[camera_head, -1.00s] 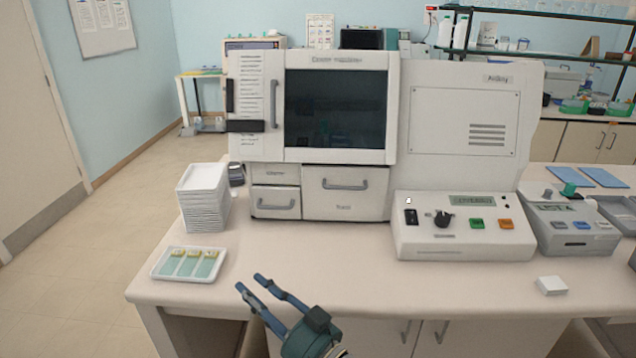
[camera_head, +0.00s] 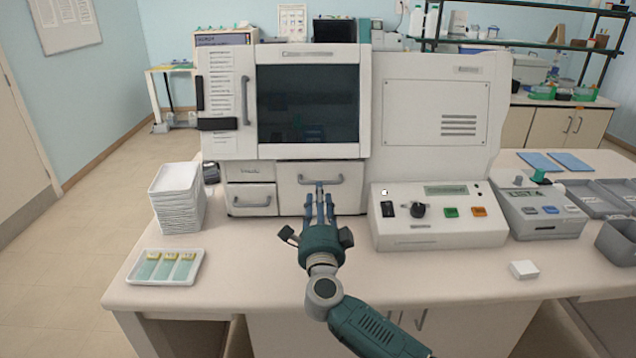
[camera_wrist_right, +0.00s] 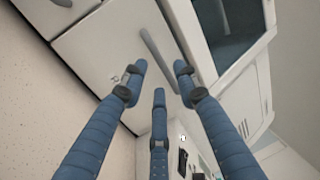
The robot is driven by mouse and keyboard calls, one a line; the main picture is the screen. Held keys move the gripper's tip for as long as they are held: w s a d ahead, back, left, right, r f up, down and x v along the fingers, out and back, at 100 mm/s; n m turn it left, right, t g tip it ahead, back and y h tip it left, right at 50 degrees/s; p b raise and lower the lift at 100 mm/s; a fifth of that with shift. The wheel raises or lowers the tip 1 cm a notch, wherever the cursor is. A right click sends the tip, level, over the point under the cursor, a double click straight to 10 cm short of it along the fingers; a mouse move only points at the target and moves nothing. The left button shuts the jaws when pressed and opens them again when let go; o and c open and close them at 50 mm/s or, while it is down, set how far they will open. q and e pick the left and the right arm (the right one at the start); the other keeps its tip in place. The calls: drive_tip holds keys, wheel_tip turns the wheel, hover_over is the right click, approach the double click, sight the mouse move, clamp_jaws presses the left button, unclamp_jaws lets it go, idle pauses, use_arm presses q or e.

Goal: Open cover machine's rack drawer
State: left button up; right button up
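The cover machine (camera_head: 430,100) is a large white box with a dark window. Its wide lower drawer (camera_head: 290,198) has a grey bar handle (camera_head: 305,180) and looks closed, flush with the front. In the right wrist view the drawer front (camera_wrist_right: 110,50) and its slanted handle (camera_wrist_right: 165,55) fill the upper middle. My right gripper (camera_head: 320,193) is at this drawer, its blue fingers pointing at the handle. The wrist view shows the fingers (camera_wrist_right: 160,75) spread apart with nothing between them, just short of the handle or close to it; contact cannot be told. My left gripper is not in view.
A smaller handled drawer (camera_head: 250,200) is just left. A stack of white trays (camera_head: 178,205) and a tray with green slides (camera_head: 143,278) stand at the left. A control panel (camera_head: 440,230) juts out at the right. The counter front (camera_head: 240,275) is clear.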

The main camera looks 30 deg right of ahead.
sight(319, 174)
drive_tip(key=shift+x, duration=2.8)
clamp_jaws()
